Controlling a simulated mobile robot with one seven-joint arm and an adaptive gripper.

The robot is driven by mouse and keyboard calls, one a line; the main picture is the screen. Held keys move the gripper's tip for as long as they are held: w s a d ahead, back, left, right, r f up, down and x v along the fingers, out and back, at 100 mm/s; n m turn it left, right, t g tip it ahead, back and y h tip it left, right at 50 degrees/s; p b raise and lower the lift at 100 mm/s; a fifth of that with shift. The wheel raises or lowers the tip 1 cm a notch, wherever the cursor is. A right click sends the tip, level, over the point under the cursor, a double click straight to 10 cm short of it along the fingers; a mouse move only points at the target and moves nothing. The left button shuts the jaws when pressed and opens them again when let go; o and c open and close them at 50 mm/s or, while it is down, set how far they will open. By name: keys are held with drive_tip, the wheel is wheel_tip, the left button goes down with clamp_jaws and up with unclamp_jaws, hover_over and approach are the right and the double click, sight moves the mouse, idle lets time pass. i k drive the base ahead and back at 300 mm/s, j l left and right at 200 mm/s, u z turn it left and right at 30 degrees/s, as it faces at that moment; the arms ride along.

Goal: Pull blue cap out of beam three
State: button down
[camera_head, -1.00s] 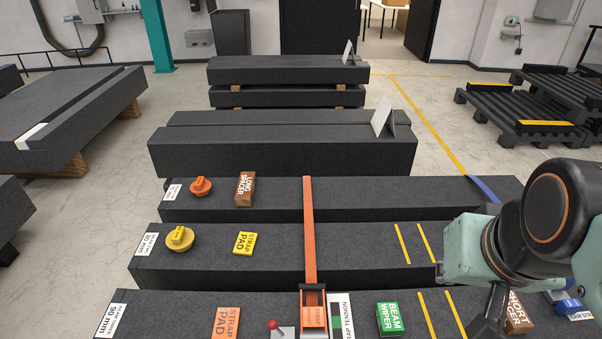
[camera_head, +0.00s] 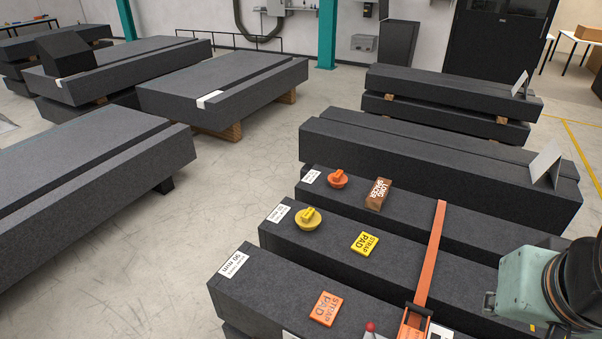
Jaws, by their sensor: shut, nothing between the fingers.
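No blue cap shows in this view. An orange cap (camera_head: 338,179) sits at the left end of the far strapped beam (camera_head: 480,205). A yellow cap (camera_head: 309,220) sits at the left end of the middle beam (camera_head: 400,265). The front beam (camera_head: 275,285) has a white 90 mm label and no cap at the end that shows. I cannot tell which beam is number three. Part of my arm is at the lower right, over the beams' right side; my gripper is not in view.
An orange strap (camera_head: 432,255) crosses the beams. A brown long spacer (camera_head: 378,194), a yellow strap pad (camera_head: 365,244) and an orange strap pad (camera_head: 325,308) lie on them. More granite beds (camera_head: 215,85) stand left and behind. Open floor (camera_head: 180,270) lies to the left.

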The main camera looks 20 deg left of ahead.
sight(269, 281)
drive_tip(key=j+u, duration=0.3)
drive_tip(key=i+j+u, duration=0.15)
drive_tip(key=j+u, duration=0.15)
drive_tip(key=i+j, duration=0.1)
drive_tip(key=j, duration=0.3)
drive_tip(key=i+j+u, duration=0.1)
drive_tip(key=j, duration=0.25)
drive_tip(key=i+j, duration=0.2)
drive_tip(key=j, duration=0.2)
drive_tip(key=i+j+u, duration=0.1)
drive_tip(key=j, duration=0.25)
drive_tip(key=j+z, duration=0.5)
drive_tip(key=j, duration=0.2)
drive_tip(key=z, duration=0.5)
drive_tip(key=j+z, duration=0.1)
drive_tip(key=z, duration=0.85)
drive_tip(key=k+z, duration=0.1)
drive_tip(key=z, duration=0.85)
